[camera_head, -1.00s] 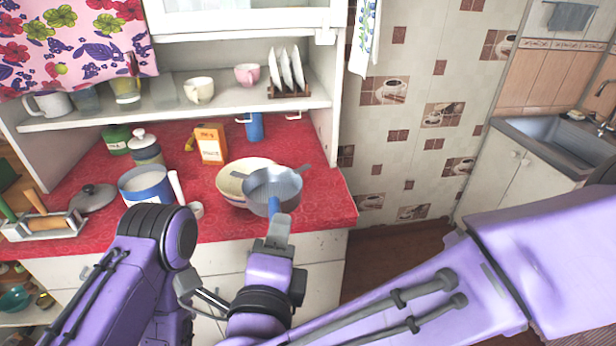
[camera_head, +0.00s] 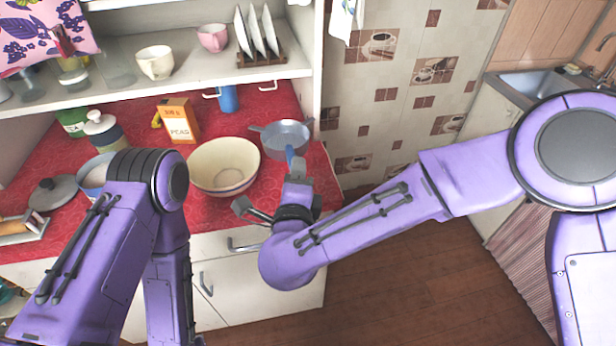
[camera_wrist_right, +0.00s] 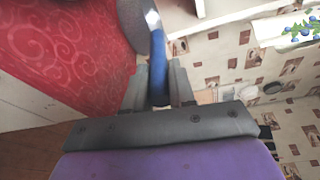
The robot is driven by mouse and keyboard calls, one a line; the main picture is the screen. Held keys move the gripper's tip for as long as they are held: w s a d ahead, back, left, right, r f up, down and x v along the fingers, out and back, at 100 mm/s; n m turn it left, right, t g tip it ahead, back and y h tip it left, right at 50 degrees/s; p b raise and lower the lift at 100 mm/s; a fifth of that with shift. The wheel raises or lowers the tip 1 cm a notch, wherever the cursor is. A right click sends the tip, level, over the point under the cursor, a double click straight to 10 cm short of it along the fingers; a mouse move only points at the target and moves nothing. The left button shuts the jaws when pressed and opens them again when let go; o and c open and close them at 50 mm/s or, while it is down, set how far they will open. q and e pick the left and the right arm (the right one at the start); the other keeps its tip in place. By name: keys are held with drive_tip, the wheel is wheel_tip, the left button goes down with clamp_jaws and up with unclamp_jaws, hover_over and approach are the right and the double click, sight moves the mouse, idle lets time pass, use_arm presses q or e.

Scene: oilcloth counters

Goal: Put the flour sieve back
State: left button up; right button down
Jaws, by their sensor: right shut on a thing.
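The flour sieve (camera_head: 287,133) is a grey metal pan-shaped sieve with a blue handle. My right gripper (camera_head: 294,170) is shut on that handle. The sieve is at the right end of the red counter, just right of the cream bowl (camera_head: 223,168), with its opening upward. I cannot tell whether its underside touches the counter. In the right wrist view the blue handle (camera_wrist_right: 159,68) lies between the fingers, and part of the grey sieve shows at the top.
The red counter (camera_head: 222,210) also holds an orange box (camera_head: 179,121), a blue mug (camera_head: 228,98), a white-lidded jar (camera_head: 104,131) and a grey lid (camera_head: 54,191). A shelf (camera_head: 190,75) with cups and a plate rack (camera_head: 262,59) hangs above. The tiled wall is to the right.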

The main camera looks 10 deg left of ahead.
drive_tip(key=w+f, duration=0.1)
drive_tip(key=w+d+f, duration=0.1)
drive_tip(key=f, duration=0.1)
drive_tip(key=shift+w+p, duration=0.3)
drive_tip(key=shift+p, duration=0.05)
drive_tip(key=f, duration=0.3)
drive_tip(key=shift+w+d+f, duration=0.1)
drive_tip(key=shift+w+f, duration=0.15)
drive_tip(key=shift+f, duration=0.2)
